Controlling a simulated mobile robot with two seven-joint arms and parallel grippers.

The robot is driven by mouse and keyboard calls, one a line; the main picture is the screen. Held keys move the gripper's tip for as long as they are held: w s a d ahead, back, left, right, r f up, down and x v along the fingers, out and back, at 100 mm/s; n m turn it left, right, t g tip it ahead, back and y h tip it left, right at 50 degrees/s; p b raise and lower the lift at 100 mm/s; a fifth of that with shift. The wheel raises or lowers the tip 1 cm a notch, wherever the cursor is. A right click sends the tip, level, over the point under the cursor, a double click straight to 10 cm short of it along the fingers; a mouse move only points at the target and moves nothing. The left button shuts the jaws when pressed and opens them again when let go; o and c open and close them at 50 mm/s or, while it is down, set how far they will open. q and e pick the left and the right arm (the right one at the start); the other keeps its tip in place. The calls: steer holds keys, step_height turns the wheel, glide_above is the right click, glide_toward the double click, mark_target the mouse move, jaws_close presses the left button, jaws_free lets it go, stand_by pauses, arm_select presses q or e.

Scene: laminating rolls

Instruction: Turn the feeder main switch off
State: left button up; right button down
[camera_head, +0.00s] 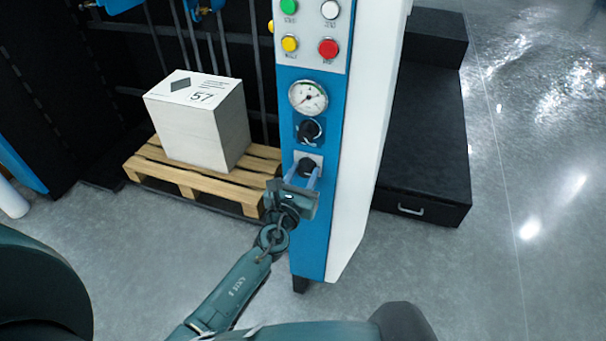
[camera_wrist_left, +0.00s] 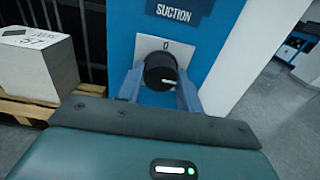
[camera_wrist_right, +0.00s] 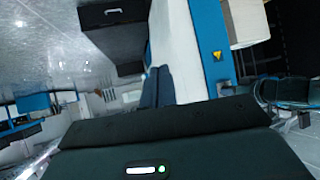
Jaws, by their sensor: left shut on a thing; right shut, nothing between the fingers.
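The feeder main switch is a round black knob (camera_head: 306,165) on a light plate, low on the blue face of the machine column (camera_head: 312,230). It also shows in the left wrist view (camera_wrist_left: 160,72), with a 0 mark above it and a small white mark on its face. My left gripper (camera_head: 305,178) reaches it from the front and below. Its two blue-grey fingers are shut on the knob, one at each side. My right gripper (camera_wrist_right: 165,87) is shut and empty, beside the column in the right wrist view; its fingers are not seen in the head view.
Above the switch are another black knob (camera_head: 308,130), a gauge (camera_head: 308,97) and several coloured buttons. A paper stack (camera_head: 200,125) marked 57 stands on a wooden pallet (camera_head: 190,183) to the left. A black step (camera_head: 420,150) is at right. Floor farther right is clear.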

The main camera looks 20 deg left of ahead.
arm_select(q)
steer(key=shift+n, duration=0.3)
arm_select(e)
steer(key=shift+f, duration=0.2)
arm_select(q)
steer(key=shift+f+n+b, duration=0.1)
steer(key=shift+n+b, duration=0.4)
steer(key=shift+n, duration=0.4)
steer(key=n+b, duration=0.1)
steer(key=n, duration=0.3)
steer(key=shift+b, duration=0.3)
steer(key=shift+n+b, duration=0.3)
steer(key=shift+n, duration=0.8)
steer(key=shift+d+n+b, duration=0.1)
steer(key=shift+n+b, duration=0.2)
steer(key=shift+n, duration=0.7)
steer(key=n+b, duration=0.1)
steer(key=n, duration=0.3)
steer(key=shift+n, duration=1.6)
arm_select(e)
steer(key=shift+w+a+f+t+y, duration=0.3)
steer(key=shift+w+a+f+y, duration=0.1)
steer(key=shift+a+f, duration=0.25)
